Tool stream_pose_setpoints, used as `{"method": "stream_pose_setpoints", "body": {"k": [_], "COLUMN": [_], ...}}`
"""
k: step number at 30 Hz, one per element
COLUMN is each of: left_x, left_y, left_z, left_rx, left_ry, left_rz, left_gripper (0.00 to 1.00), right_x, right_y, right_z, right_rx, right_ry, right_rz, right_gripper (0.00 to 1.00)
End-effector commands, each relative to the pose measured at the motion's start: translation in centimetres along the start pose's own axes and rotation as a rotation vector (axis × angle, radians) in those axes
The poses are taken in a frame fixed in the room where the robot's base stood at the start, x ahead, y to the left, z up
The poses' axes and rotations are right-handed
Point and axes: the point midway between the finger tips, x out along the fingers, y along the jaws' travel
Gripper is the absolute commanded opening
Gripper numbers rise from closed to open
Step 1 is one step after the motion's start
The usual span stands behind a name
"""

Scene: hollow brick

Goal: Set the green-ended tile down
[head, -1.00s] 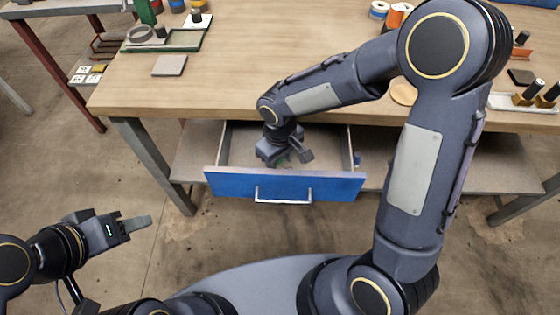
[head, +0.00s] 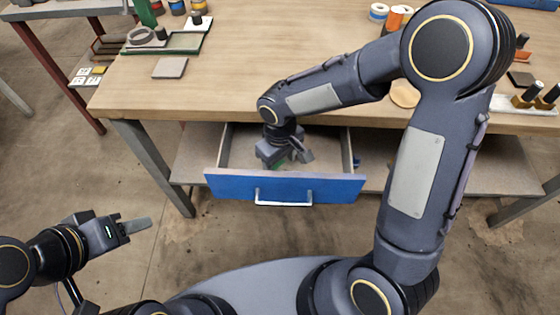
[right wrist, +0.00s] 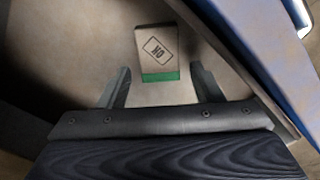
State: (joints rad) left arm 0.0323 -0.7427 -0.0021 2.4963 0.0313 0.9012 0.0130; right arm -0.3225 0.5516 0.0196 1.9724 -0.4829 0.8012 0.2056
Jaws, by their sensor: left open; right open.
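My right gripper (right wrist: 161,82) is open, one finger on each side of the tile's green end, with gaps on both sides. In the head view my right gripper (head: 290,155) is inside the open blue drawer (head: 230,186), and the tile is mostly hidden. My left gripper (head: 135,226) is open and empty, away from the bench at lower left.
The drawer's blue front wall (right wrist: 262,50) stands close to the right finger. The wooden bench top (head: 240,60) lies above the drawer. A grey square plate (head: 170,68) and a green-edged tray (head: 185,48) lie at its left. A handled white rack (head: 510,103) is at right.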

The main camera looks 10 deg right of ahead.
Motion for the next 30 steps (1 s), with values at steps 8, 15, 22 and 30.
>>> {"method": "stream_pose_setpoints", "body": {"k": [8,15,22,30], "left_x": [-1.3,-2.0,-2.1,-2.1], "left_y": [0.6,0.9,1.0,1.0], "left_z": [-0.7,-1.0,-1.1,-1.1], "left_rx": [0.0,0.0,0.0,0.0], "left_ry": [0.0,0.0,0.0,0.0], "left_rz": [0.0,0.0,0.0,0.0], "left_gripper": [0.45,0.45,0.45,0.45], "right_x": [-6.2,-10.1,-11.3,-13.6], "right_y": [0.0,0.0,0.0,1.8], "right_z": [-0.1,-0.1,0.0,3.3], "right_rx": [0.0,-0.001,-0.001,0.1], "right_ry": [0.006,0.005,0.002,0.072], "right_rz": [0.001,0.0,-0.001,-0.044], "right_gripper": [0.59,0.59,0.59,0.59]}}
